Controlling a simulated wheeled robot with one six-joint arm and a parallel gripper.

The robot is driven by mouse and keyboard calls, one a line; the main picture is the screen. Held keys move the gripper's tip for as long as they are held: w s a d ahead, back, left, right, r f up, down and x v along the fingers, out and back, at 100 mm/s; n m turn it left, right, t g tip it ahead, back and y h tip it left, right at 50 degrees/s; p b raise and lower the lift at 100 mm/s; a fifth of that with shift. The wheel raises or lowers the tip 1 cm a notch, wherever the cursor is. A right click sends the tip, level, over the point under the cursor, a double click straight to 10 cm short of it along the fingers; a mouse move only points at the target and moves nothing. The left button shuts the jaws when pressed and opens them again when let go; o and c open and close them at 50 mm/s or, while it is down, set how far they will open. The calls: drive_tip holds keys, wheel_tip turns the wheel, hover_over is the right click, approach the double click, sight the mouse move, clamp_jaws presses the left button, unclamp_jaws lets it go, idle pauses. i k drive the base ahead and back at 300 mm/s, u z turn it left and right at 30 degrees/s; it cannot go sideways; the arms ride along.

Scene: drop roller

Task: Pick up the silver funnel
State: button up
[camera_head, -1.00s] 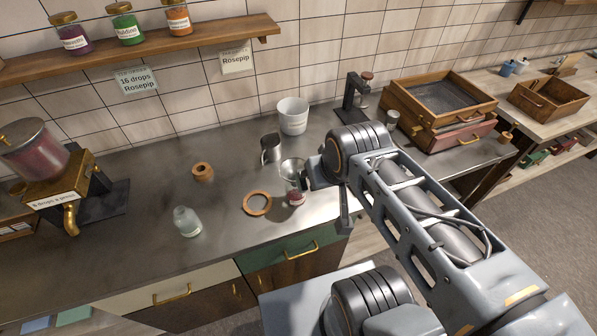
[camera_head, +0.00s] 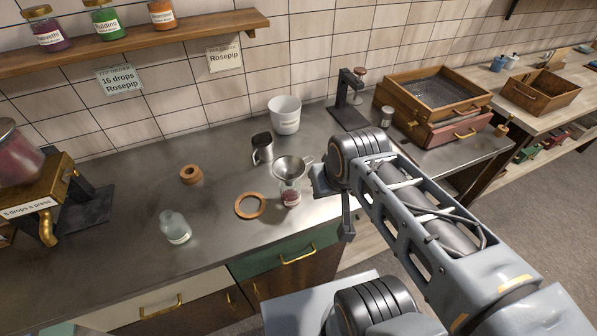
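The silver funnel (camera_head: 291,167) sits near the middle of the counter, wide mouth up, with a short handle tab pointing right. It appears to stand in the neck of a small glass bottle (camera_head: 290,198) with red contents. My gripper (camera_head: 321,182) is just right of the funnel and bottle, partly hidden by my own wrist. A narrow gap shows between it and the funnel. Its fingertips are not clear, so I cannot tell whether it is open or shut.
A metal cup (camera_head: 262,149) and white bucket (camera_head: 284,115) stand behind the funnel. A black stand (camera_head: 347,103) is at the back right.

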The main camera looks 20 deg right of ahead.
sight(289, 169)
drive_tip(key=z, duration=1.2)
drive_tip(key=k, duration=0.85)
drive_tip(key=u, duration=1.3)
drive_tip(key=i, duration=0.5)
drive_tip(key=z, duration=0.05)
